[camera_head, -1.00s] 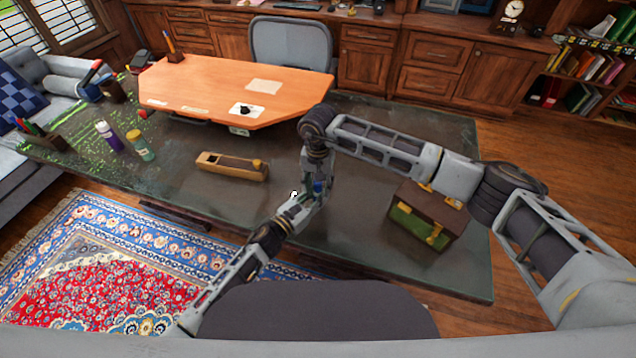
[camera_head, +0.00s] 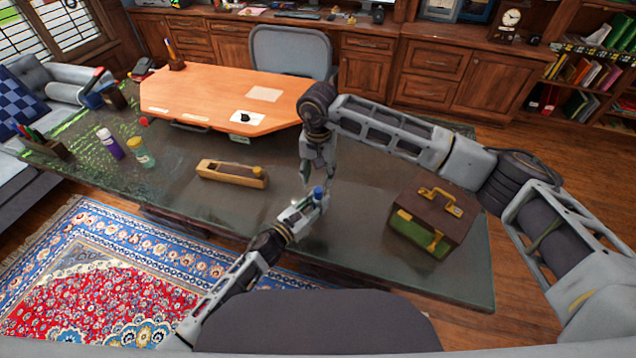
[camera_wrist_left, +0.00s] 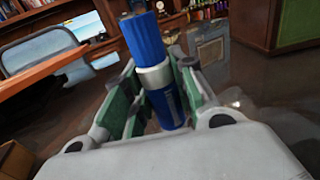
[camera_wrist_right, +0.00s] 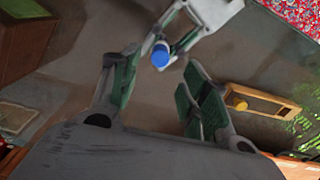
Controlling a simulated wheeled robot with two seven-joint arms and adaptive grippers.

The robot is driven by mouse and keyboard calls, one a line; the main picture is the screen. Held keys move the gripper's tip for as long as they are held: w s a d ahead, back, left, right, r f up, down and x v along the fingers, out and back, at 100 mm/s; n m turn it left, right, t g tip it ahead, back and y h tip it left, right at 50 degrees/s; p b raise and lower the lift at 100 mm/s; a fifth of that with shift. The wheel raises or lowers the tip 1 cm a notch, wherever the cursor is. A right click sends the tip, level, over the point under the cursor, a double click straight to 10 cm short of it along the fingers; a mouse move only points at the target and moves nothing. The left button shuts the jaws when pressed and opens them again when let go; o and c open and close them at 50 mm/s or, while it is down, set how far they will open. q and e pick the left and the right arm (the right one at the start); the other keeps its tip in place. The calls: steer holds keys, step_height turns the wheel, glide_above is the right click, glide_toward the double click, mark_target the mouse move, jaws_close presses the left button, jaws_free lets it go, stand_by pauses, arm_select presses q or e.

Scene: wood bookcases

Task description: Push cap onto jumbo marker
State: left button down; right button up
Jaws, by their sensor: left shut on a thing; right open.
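My left gripper (camera_head: 310,201) is shut on the blue jumbo marker (camera_wrist_left: 170,108) and holds it nearly upright above the dark table. The ribbed blue cap (camera_wrist_left: 143,38) sits on top of the marker, against its silver collar (camera_wrist_left: 155,77), with no clear gap. The cap also shows in the head view (camera_head: 318,192) and in the right wrist view (camera_wrist_right: 160,55). My right gripper (camera_head: 319,172) is open and empty, just above and behind the cap. In the right wrist view its fingers (camera_wrist_right: 153,75) stand apart on either side of the cap, not touching it.
A wooden plane (camera_head: 231,174) lies left of the grippers. A brown and green box (camera_head: 432,218) stands to the right. Purple (camera_head: 109,144) and green bottles (camera_head: 141,152) and a pen holder (camera_head: 42,146) stand at the left. Bare table (camera_head: 350,265) lies in front.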

steer(key=shift+r, duration=2.25)
arm_select(q)
steer(key=c, duration=1.1)
jaws_free()
steer(key=shift+s+a, duration=0.1)
steer(key=shift+v, duration=5.85)
